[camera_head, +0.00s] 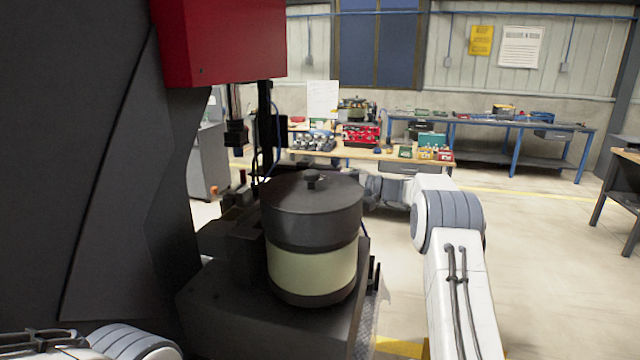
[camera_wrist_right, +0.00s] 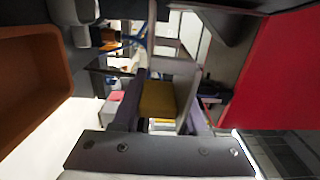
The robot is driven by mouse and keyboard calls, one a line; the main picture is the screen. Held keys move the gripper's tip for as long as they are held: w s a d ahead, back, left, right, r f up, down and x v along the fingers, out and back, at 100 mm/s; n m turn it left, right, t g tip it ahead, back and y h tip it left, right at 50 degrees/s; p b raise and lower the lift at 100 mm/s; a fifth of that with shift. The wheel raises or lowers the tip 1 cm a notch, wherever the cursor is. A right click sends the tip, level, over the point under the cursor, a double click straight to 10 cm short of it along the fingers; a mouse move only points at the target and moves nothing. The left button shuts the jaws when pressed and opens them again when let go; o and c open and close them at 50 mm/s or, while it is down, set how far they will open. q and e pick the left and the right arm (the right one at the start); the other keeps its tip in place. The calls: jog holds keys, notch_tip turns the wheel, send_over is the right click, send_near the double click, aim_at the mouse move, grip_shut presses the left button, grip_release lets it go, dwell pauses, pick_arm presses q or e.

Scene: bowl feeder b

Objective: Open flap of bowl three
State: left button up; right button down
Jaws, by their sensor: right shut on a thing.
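A round bowl feeder (camera_head: 312,272) with a cream band and a dark lid with a knob stands upright on a dark base in the head view. No number on it can be read, and no flap can be made out there. My right arm reaches in from the right, and its dark wrist (camera_head: 385,190) is behind the bowl; its fingertips are hidden there. In the right wrist view my right gripper (camera_wrist_right: 158,92) is shut on a yellow block-like piece (camera_wrist_right: 158,99). I cannot tell whether this piece belongs to a flap. My left gripper is out of view; only part of that arm shows at bottom left.
A dark machine wall (camera_head: 130,130) and a red housing (camera_head: 222,40) stand left of and above the bowl. Workbenches (camera_head: 490,122) with tools are at the back. An orange-brown bin (camera_wrist_right: 38,85) and a red panel (camera_wrist_right: 280,75) flank the right gripper.

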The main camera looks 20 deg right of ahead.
jog(key=shift+f, duration=0.3)
jog(key=c, duration=0.6)
grip_release()
jog(key=shift+o, duration=0.4)
jog(key=shift+r, duration=0.1)
jog(key=b+v, duration=0.3)
jog(key=v, duration=0.7)
jog(key=shift+s+d+b, duration=0.2)
jog(key=shift+d+b, duration=0.05)
jog(key=shift+b, duration=0.15)
jog(key=shift+a, duration=0.15)
